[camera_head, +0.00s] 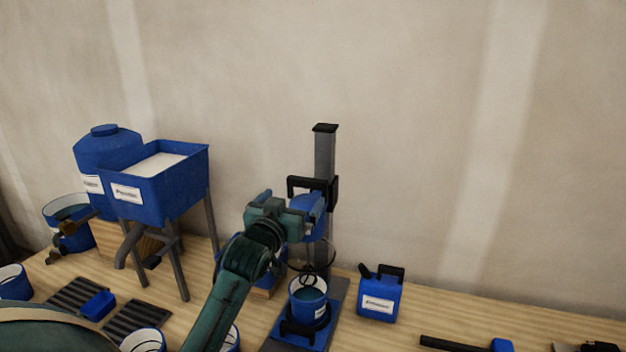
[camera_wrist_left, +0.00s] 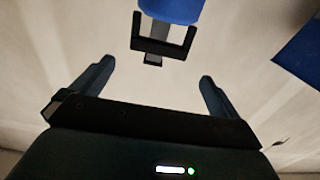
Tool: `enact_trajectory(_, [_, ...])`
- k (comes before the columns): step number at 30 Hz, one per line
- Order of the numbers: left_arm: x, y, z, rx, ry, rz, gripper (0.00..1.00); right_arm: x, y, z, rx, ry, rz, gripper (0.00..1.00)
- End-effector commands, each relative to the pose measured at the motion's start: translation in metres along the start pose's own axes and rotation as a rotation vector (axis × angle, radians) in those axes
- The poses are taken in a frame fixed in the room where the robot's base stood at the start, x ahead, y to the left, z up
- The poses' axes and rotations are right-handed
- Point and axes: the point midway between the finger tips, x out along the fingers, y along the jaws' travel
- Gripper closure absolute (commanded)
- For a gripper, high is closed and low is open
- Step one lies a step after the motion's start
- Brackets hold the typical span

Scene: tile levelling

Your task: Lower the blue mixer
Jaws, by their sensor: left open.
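The blue mixer (camera_head: 312,226) is mounted on a grey upright column (camera_head: 324,155), with a black handle (camera_head: 308,181) at its top. Its whisk hangs into or just over a blue-and-white bucket (camera_head: 308,299) on the stand's base; the exact depth is unclear. My left gripper (camera_head: 292,212) is at the mixer's left side and hides part of it. In the left wrist view, the open fingers (camera_wrist_left: 157,70) are empty. The black handle (camera_wrist_left: 160,49) and blue mixer body (camera_wrist_left: 173,9) show ahead, beyond the fingertips. My right gripper is not in view.
A blue hopper (camera_head: 160,190) on grey legs and a blue tank (camera_head: 103,150) stand at the left. A blue canister (camera_head: 379,298) stands right of the mixer. Black-and-blue tools (camera_head: 455,344) lie at the front right. The wall is behind the wooden bench (camera_head: 400,333).

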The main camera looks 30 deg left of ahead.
Motion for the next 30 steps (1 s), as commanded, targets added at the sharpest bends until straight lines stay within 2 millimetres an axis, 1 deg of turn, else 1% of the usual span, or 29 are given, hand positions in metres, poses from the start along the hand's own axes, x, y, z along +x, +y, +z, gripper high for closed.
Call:
enact_trajectory(1, [0.012,0.0,-0.002,0.0,0.0,0.0,0.0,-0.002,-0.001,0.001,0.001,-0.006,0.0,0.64])
enact_trajectory(6, [0.048,0.0,-0.002,0.0,-0.001,0.0,0.0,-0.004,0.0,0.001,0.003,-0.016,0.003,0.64])
enact_trajectory(12, [0.08,0.0,-0.001,0.0,-0.001,0.0,0.0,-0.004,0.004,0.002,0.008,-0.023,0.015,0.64])
enact_trajectory(15, [0.091,0.001,0.0,0.001,-0.001,0.001,0.0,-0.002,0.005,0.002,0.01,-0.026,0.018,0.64])
enact_trajectory(21, [0.1,0.001,0.001,0.001,-0.001,0.002,0.0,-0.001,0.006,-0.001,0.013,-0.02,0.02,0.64])
enact_trajectory(29, [0.101,0.001,0.001,0.001,-0.001,0.002,0.0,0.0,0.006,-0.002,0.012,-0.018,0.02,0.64])
enact_trajectory(30, [0.101,0.001,0.001,0.001,-0.001,0.002,0.03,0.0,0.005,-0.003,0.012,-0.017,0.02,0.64])
